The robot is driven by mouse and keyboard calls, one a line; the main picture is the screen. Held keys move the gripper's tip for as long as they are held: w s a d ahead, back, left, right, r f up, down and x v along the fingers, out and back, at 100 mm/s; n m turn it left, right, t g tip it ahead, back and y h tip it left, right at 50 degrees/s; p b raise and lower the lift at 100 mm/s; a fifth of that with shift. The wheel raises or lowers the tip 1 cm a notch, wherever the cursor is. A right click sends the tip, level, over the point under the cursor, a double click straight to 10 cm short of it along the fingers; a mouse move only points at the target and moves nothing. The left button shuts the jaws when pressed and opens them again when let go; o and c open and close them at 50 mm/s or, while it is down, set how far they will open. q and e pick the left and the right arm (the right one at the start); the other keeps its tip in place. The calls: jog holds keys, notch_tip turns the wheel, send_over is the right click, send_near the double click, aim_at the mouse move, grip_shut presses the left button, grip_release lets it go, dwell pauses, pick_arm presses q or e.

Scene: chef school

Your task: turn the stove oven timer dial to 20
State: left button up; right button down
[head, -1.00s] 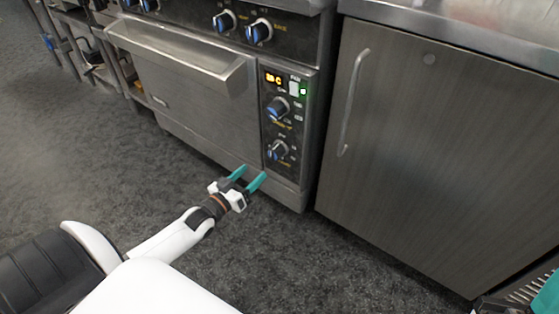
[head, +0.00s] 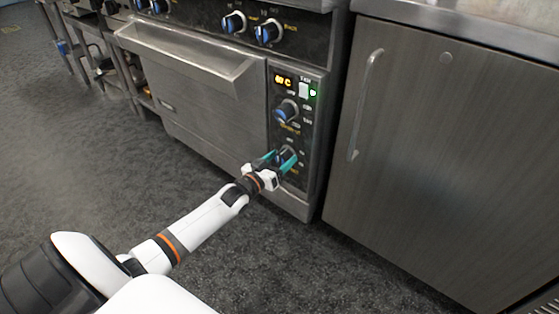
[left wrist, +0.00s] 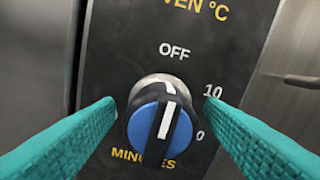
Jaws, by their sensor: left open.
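The oven timer dial (left wrist: 161,122) is a blue and black knob with a white pointer line, on the black panel marked OFF, 10 and MINUTES in the left wrist view. Its pointer is up, tilted slightly right, near OFF. My left gripper (head: 279,160) is open at the lower dial in the head view. In the left wrist view its teal fingers (left wrist: 160,125) stand on both sides of the dial with gaps visible. The head view shows the dial partly hidden by the fingers. My right gripper is not seen in the head view.
The oven door handle (head: 190,65) juts out to the left. A cabinet (head: 440,150) with a vertical handle stands to the right.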

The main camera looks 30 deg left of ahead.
pick_arm(q)
jog(key=c, duration=1)
jog(key=shift+o, duration=0.2)
